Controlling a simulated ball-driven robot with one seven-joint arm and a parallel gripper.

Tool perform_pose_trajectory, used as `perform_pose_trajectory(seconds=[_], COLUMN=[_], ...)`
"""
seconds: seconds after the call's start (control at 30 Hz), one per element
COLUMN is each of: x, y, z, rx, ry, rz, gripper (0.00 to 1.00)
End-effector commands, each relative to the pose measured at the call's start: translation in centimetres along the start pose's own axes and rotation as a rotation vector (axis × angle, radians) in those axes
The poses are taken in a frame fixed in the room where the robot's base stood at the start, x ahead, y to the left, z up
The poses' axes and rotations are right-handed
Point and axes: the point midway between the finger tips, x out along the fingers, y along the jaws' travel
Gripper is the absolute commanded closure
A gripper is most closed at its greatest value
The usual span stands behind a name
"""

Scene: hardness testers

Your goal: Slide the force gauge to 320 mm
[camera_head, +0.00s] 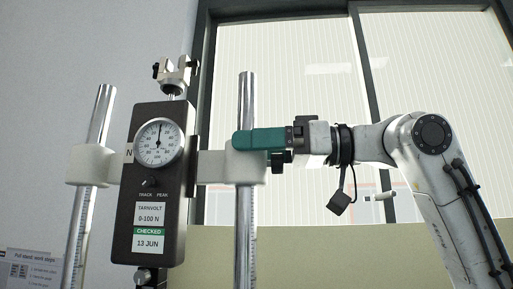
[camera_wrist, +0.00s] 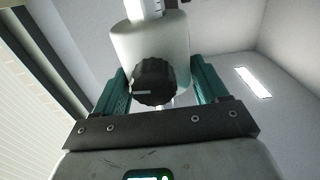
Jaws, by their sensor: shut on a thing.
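The black force gauge (camera_head: 181,215) with a round dial (camera_head: 158,142) stands upright between two steel columns in the head view. White collars carry it on the left column (camera_head: 102,110) and the right column (camera_head: 247,92). My gripper (camera_head: 240,141) reaches in from the right, its teal fingers at the right collar (camera_head: 245,173). In the wrist view my gripper (camera_wrist: 160,72) has a finger on each side of this white collar (camera_wrist: 148,42) and is shut on it. A black knob (camera_wrist: 153,82) sits between the fingers. Scale marks show on the columns, but their numbers are unreadable.
A metal chuck (camera_head: 175,72) sits above the gauge, and another fitting (camera_head: 150,277) is below it. A window (camera_head: 290,80) is behind. A printed sheet (camera_head: 33,270) is at lower left. The right column is clear above and below the collar.

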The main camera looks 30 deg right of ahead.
Motion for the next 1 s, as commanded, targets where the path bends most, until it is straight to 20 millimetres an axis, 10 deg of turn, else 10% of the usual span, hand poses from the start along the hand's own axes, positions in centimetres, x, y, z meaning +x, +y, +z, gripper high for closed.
perform_pose_trajectory(seconds=[0.93, 0.97, 1.0], x=[0.0, 0.0, 0.0], y=[0.1, 0.1, 0.1], z=[5.6, 5.6, 5.6], rx=[0.001, 0.001, 0.001], ry=[-0.002, -0.002, -0.002], rz=[0.001, 0.001, 0.002], gripper=[0.82, 0.26, 0.22])
